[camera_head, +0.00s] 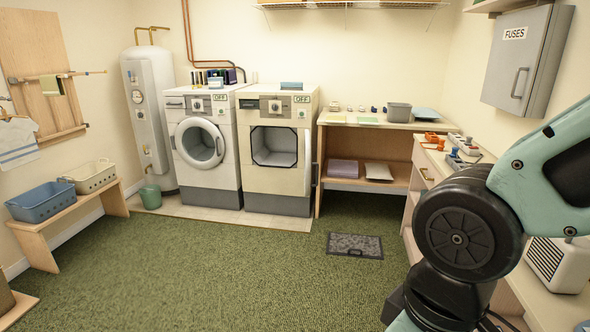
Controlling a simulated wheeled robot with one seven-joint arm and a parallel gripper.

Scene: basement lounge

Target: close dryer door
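The dryer (278,186) is the white machine on the right of the pair at the back wall, with an "OFF" label on its top right. Its square front opening (275,147) is uncovered and the drum space shows. A thin upright dark and pale piece (315,174) at its right edge may be the open door seen nearly edge-on; I cannot tell for sure. My gripper is not in view. Only links of my arm show at the lower right, well away from the dryer.
A washer (203,150) with a round door stands left of the dryer. A wooden workbench (350,120) adjoins it on the right. A grey mat (355,245) lies on the green carpet (210,275), which is otherwise clear. Baskets sit on a left bench (118,205); a bucket (150,197) stands nearby.

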